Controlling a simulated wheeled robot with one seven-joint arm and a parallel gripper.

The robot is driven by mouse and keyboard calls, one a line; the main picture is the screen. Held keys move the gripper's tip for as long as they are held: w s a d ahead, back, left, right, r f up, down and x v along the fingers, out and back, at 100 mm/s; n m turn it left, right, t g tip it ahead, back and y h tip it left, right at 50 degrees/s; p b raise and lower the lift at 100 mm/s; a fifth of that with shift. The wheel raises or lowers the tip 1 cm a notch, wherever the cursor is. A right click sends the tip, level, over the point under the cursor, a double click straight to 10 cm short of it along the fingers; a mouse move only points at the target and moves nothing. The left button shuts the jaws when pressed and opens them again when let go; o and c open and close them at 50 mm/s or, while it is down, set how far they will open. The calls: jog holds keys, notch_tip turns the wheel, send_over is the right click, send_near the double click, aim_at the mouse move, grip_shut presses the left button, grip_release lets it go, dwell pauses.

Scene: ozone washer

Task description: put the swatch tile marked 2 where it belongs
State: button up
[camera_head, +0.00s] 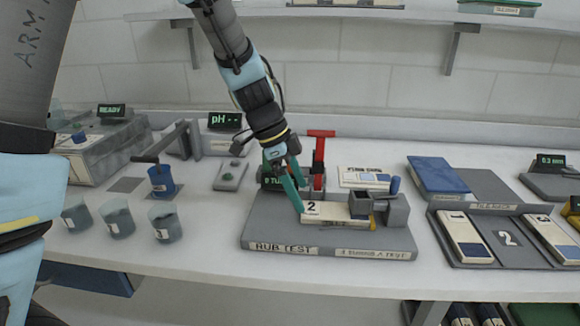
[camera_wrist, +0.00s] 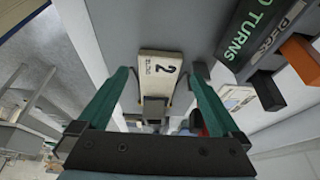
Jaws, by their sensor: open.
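In the wrist view the tile (camera_wrist: 161,70) shows between my two teal fingers. My gripper (camera_head: 299,198) is open and empty at the tile's left, numbered end; whether the fingers touch it I cannot tell. The grey swatch tray (camera_head: 480,207) at the right has an empty slot marked 2 (camera_head: 508,239), between tile 1 (camera_head: 464,238) and another tile (camera_head: 553,239).
A red T-handle (camera_head: 319,158) and a counter reading "turns" (camera_wrist: 262,30) stand just behind the base. A blue-covered book or box (camera_head: 438,177) lies behind the tray. Several beakers (camera_head: 117,220) stand at left. Bench is clear between base and tray.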

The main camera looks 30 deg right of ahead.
aim_at(307, 209)
jog(key=shift+p+x, duration=0.35)
jog(key=shift+x, duration=1.75)
jog(key=shift+a, duration=0.1)
jog(key=c, duration=1.3)
